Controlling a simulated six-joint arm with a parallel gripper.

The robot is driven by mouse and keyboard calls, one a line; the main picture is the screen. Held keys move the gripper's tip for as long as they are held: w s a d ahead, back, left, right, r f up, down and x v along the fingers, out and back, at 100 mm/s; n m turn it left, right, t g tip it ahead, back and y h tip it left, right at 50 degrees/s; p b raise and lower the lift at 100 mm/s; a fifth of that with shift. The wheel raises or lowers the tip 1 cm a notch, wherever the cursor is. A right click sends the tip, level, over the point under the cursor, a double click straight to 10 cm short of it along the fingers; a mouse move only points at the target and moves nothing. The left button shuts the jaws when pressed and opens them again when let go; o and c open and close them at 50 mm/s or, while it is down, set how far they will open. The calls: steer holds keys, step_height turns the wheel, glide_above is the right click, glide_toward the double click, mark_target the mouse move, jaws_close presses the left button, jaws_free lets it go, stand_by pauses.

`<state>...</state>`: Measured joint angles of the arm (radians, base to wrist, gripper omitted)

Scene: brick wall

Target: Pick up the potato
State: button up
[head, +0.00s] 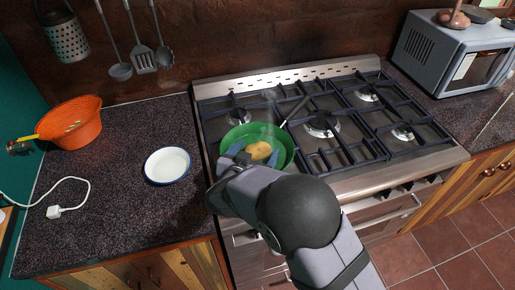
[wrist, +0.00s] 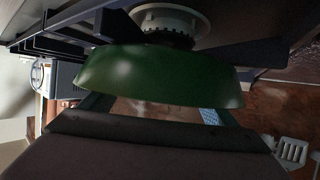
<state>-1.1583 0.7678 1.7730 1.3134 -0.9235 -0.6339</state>
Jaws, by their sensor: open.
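The yellow-brown potato (head: 259,150) lies in a green pan (head: 241,131) on the front left burner of the stove. My gripper (head: 254,156) is open at the near side of the pan, its fingers apart on either side of the potato in the picture. I cannot tell if they touch it. In the wrist view the outer side of the green pan (wrist: 160,78) fills the middle, and the fingers of my gripper (wrist: 152,112) show partly at left and right. The potato is hidden there.
Black grates (head: 322,124) cover the stove. A white bowl with a blue rim (head: 167,166) and an orange colander (head: 70,122) stand on the left counter. A white plug and cord (head: 57,211) lie in front. A microwave (head: 450,55) stands at right. Utensils hang on the wall.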

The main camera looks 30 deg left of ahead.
steer(key=shift+w+a+f, duration=0.1)
steer(key=shift+w+f, duration=0.15)
steer(key=shift+w, duration=0.35)
steer(key=shift+c, duration=0.3)
steer(key=c, duration=1.2)
steer(key=shift+r, duration=0.1)
